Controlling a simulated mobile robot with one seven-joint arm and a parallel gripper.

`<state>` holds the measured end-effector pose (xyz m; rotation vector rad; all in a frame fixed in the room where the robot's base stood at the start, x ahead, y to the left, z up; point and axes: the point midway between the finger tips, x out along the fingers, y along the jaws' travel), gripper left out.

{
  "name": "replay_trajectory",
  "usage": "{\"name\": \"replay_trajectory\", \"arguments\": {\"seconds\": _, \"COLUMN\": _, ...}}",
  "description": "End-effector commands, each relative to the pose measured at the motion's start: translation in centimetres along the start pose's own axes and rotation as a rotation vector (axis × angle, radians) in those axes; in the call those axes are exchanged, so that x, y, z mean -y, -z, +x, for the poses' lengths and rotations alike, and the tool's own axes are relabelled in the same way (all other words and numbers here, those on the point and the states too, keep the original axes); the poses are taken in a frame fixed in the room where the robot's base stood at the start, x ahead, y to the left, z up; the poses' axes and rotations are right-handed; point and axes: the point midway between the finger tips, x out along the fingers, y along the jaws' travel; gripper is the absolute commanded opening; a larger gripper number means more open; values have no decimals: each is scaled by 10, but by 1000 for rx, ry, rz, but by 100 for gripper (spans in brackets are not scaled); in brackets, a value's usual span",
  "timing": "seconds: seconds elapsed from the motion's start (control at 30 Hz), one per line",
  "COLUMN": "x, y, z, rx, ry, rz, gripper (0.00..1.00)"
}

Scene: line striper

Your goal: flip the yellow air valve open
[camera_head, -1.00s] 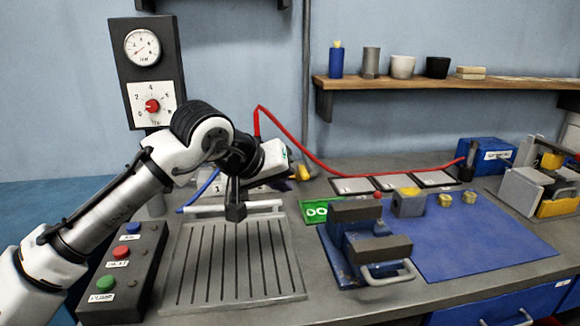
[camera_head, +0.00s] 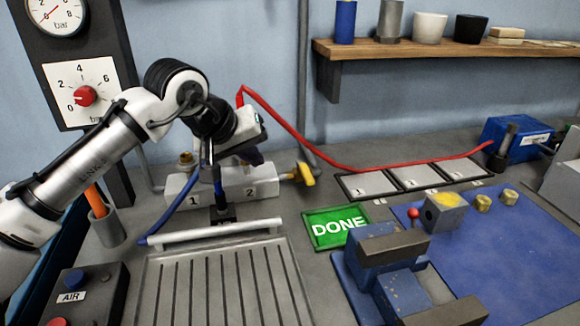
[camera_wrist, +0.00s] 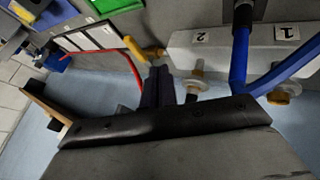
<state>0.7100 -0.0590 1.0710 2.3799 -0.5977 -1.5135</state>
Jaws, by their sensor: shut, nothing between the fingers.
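The yellow air valve (camera_head: 305,174) is on the right end of a pale manifold (camera_head: 235,188) with ports marked 1 and 2. Its handle points toward the front, angled across the fitting. It also shows in the wrist view (camera_wrist: 134,47). My gripper (camera_head: 254,159) is above the manifold, left of the valve, with its dark fingers shut and empty. In the wrist view the fingers (camera_wrist: 158,72) point toward the valve's fitting and overlap its near side in the picture; I cannot tell whether they touch. In the head view a gap separates them from the yellow handle.
A blue hose (camera_head: 172,215) runs in front of the manifold, near a black block (camera_head: 222,215). A red hose (camera_head: 310,142) runs behind the valve. A lit green DONE sign (camera_head: 337,228), a slotted plate (camera_head: 215,285) and a blue vise (camera_head: 385,270) stand nearer the front.

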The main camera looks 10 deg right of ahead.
Motion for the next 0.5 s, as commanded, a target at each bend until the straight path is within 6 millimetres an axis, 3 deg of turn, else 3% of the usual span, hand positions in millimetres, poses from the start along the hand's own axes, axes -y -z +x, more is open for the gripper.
{"name": "replay_trajectory", "arguments": {"seconds": 0.3, "x": 0, "y": 0, "z": 3, "rx": 1, "ry": 1, "rz": 1, "gripper": 0}}
{"name": "replay_trajectory", "arguments": {"seconds": 0.5, "x": -1, "y": 0, "z": 29, "rx": 3, "ry": 1, "rz": 2, "gripper": 0}}
